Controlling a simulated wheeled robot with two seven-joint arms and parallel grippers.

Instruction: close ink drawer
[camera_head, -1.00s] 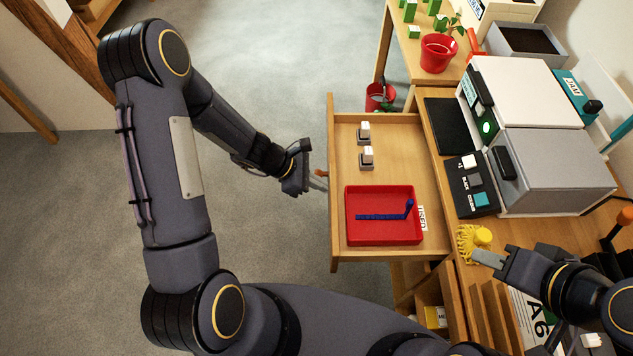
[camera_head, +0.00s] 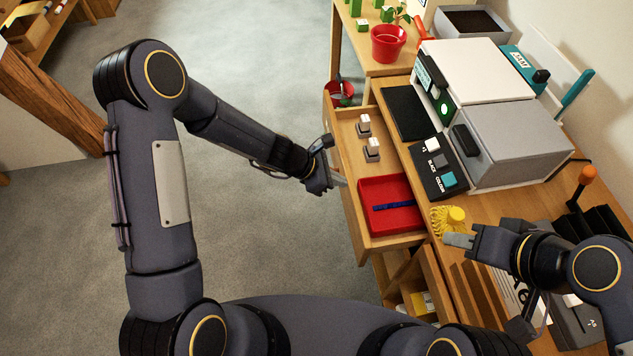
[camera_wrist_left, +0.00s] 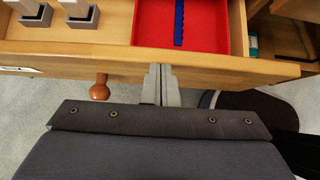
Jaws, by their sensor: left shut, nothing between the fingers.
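The wooden drawer (camera_head: 350,158) is pulled partly out from under the desk, its inside showing. It holds a red tray (camera_head: 378,221) with a blue strip in it and two grey blocks with white tops (camera_head: 372,149). My left gripper (camera_head: 338,181) is shut and empty at the outer side of the drawer front. In the left wrist view its fingertips (camera_wrist_left: 161,76) meet the drawer front (camera_wrist_left: 215,66), beside the brown round knob (camera_wrist_left: 99,89). My right gripper (camera_head: 458,240) is over the desk by a yellow tasselled thing; its finger gap cannot be made out.
The desk (camera_head: 490,212) carries a grey and white machine (camera_head: 510,155), a black button panel (camera_head: 438,168) and a black mat (camera_head: 404,113). A red pot (camera_head: 388,43) stands on the far table. Open shelves sit below the drawer. The floor to the left is clear.

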